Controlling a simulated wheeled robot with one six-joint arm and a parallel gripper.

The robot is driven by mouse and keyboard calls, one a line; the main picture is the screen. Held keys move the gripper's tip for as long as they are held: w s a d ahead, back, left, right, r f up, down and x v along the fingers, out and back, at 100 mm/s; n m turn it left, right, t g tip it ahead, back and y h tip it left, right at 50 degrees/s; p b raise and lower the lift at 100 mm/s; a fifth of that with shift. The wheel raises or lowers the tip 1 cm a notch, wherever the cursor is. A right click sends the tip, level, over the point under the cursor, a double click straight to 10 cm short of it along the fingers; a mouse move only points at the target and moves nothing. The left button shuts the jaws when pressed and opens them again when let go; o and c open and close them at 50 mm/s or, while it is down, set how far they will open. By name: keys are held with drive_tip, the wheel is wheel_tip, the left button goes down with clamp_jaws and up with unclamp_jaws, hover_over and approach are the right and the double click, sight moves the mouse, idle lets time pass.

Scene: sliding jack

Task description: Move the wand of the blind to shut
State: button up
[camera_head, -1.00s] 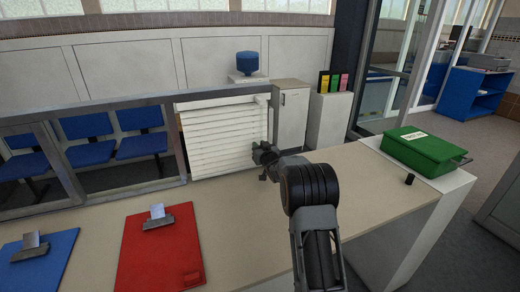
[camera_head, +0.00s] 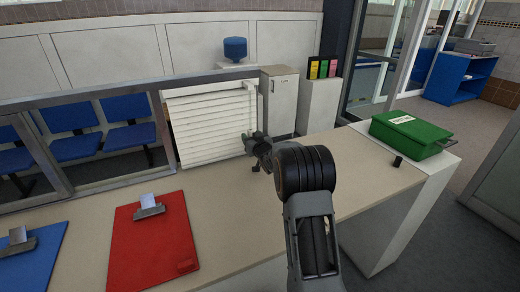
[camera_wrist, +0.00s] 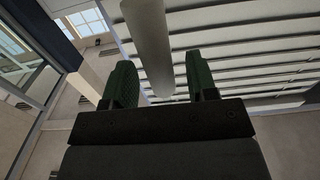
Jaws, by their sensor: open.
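The white slatted blind (camera_head: 205,130) hangs in the counter's window opening; its slats also show in the wrist view (camera_wrist: 255,60), with dark gaps between them. The wand is a pale round rod (camera_wrist: 150,45) in the wrist view. It runs down from the top edge and its rounded lower end lies between my fingers in the picture. My gripper (camera_wrist: 161,80) is open, with one green-padded finger on each side of the wand and a gap visible on both sides. In the head view, my gripper (camera_head: 254,142) is in front of the blind's lower right corner.
The counter holds a red clipboard (camera_head: 152,240), a blue clipboard (camera_head: 32,255), a green box (camera_head: 410,135) and a small black cylinder (camera_head: 397,161). A white cabinet (camera_head: 281,105) stands right of the blind. The counter below my gripper is clear.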

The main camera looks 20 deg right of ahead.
drive_tip(key=s+b, duration=0.2)
drive_tip(key=s, duration=0.9)
drive_tip(key=s+a+f+g, duration=0.1)
drive_tip(key=s+a+g, duration=0.3)
drive_tip(key=s, duration=0.6)
drive_tip(key=s+a+f+g+p, duration=0.1)
drive_tip(key=s+a+g, duration=0.4)
drive_tip(key=s, duration=0.4)
drive_tip(key=s+a+g, duration=0.5)
drive_tip(key=s, duration=0.5)
drive_tip(key=shift+s+a+f, duration=0.3)
drive_tip(key=shift+a+f, duration=0.1)
drive_tip(key=shift+c, duration=0.3)
